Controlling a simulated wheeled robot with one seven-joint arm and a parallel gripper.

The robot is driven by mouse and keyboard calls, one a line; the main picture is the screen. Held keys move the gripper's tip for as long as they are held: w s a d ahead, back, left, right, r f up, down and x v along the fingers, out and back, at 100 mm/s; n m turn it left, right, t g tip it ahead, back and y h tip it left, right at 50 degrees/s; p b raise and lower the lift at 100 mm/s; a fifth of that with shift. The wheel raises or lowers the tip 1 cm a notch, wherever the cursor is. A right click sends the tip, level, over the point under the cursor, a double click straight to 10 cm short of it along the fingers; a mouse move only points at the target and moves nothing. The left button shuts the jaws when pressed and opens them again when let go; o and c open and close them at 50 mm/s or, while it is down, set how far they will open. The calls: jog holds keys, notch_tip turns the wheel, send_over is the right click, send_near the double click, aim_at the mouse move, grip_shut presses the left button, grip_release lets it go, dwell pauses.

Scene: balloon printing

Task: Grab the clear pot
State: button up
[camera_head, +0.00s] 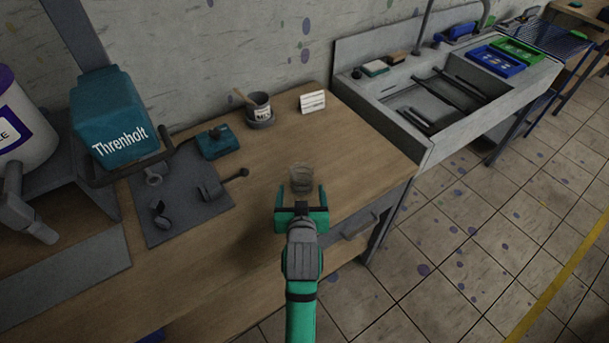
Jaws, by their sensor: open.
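The clear pot (301,174) is a small see-through cup standing on the wooden workbench (262,185), near its right end. My gripper (301,193) is green, comes in from the front and is open. Its two fingers reach forward on the left and right of the pot's lower part. I cannot tell whether either finger touches the pot. The pot's base is partly hidden by the gripper.
A grey pot with a stick (260,108), a white card (313,102) and a teal box (217,142) stand behind. Tools lie on a dark mat (176,198) at left. A teal Threnholt machine (112,118) is further left; a sink (434,100) stands right.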

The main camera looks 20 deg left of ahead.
aim_at(301, 175)
jog(key=shift+w+a+f, duration=0.45)
jog(key=shift+a, duration=0.2)
jog(key=shift+w+d+x, duration=0.1)
jog(key=shift+d+x, duration=0.05)
jog(key=shift+x, duration=0.75)
jog(key=shift+w+d+x, duration=0.1)
jog(key=shift+d+x, duration=0.05)
jog(key=shift+x, duration=0.75)
jog(key=shift+w+d+x, duration=0.1)
jog(key=shift+d+x, duration=0.05)
jog(key=shift+x, duration=0.75)
jog(key=shift+s+r, duration=0.1)
jog(key=shift+r, duration=0.1)
jog(key=c, duration=1.1)
